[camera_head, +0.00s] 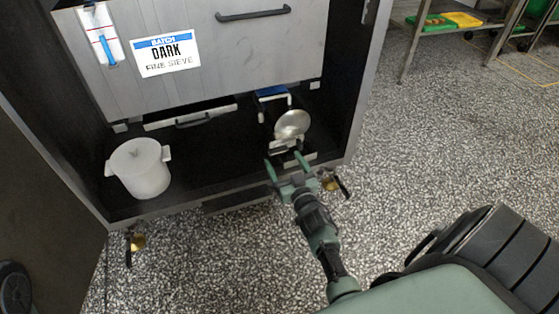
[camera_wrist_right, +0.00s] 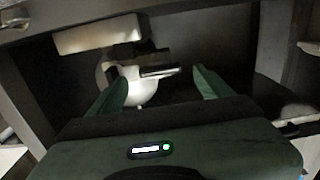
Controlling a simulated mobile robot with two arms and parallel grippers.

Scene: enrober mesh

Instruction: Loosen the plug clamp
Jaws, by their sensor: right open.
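A round silvery plug or cap (camera_head: 292,123) sits inside the open lower bay, below a pipe with a blue part (camera_head: 271,92). Clamp-like pale and dark parts (camera_head: 284,145) show just below the disc; their exact shape is too small to tell. My right gripper (camera_head: 286,162) is open and empty, its green fingers pointing at these parts from the front. In the right wrist view, a bar-like piece (camera_wrist_right: 160,72) lies ahead between the fingers, with the pale round part (camera_wrist_right: 140,92) behind the left finger. I cannot tell whether anything touches. My left gripper is not in view.
A drawer front (camera_head: 215,50) labelled "DARK FINE SIEVE" is above. Cabinet side walls flank the bay. Brass-coloured fittings (camera_head: 329,184) sit near the lower edge.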

